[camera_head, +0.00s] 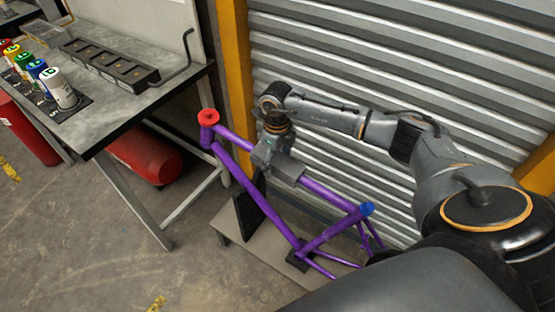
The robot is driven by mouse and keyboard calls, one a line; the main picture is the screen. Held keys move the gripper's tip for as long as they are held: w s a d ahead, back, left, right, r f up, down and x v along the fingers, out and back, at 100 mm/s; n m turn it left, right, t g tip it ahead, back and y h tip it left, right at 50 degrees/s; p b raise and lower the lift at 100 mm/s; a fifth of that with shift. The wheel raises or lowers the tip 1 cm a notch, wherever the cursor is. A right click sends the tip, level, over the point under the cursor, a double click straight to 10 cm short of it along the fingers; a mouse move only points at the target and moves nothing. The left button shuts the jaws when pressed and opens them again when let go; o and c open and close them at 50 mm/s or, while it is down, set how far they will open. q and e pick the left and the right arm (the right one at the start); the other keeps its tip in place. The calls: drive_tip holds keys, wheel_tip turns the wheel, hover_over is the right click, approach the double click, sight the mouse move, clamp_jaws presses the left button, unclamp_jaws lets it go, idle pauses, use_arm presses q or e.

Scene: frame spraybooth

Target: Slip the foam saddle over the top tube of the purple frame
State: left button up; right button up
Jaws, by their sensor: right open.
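The purple frame (234,177) stands on a low bench, with a red cap at its head end and a blue cap at its seat end. A grey block, which looks like the foam saddle (290,173), sits over the top tube near its middle. My right gripper (263,155) is over the top tube, just left of the grey block, and is open. The gripper hides part of the tube; whether its fingers touch the block or the tube, I cannot tell. My left gripper is out of view.
A workbench (120,110) at upper left holds several spray cans (59,88) and a black slotted tray (110,64). A red cylinder (146,155) lies beneath it. A corrugated shutter (420,60) and a yellow post (236,70) stand behind the frame. Floor at lower left is clear.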

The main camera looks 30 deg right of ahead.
wheel_tip(320, 180, up, 12)
idle(0.4)
drive_tip(key=shift+f, duration=0.1)
idle(0.4)
